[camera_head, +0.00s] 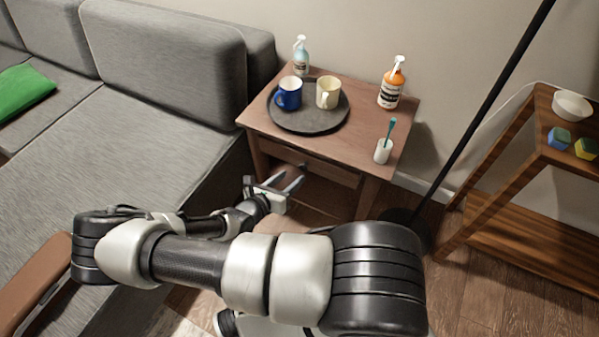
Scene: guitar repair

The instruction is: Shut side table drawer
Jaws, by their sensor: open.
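The wooden side table (352,128) stands against the wall, right of the sofa. Its drawer (332,172) is below the tabletop's front edge, with a small dark knob on its front. The drawer front looks close to the table frame; I cannot tell whether a small gap is left. My gripper (291,181) is open and empty, just in front of the drawer and slightly below the knob. Its fingers point toward the table. I cannot tell whether they touch the drawer. My arm hides the floor in front of the table.
On the tabletop are a dark round tray (310,120) with a blue mug and a cream mug, two pump bottles and a white cup (382,151). The grey sofa (150,125) is close on the left. A black pole (490,90) and wooden shelf (500,165) stand right.

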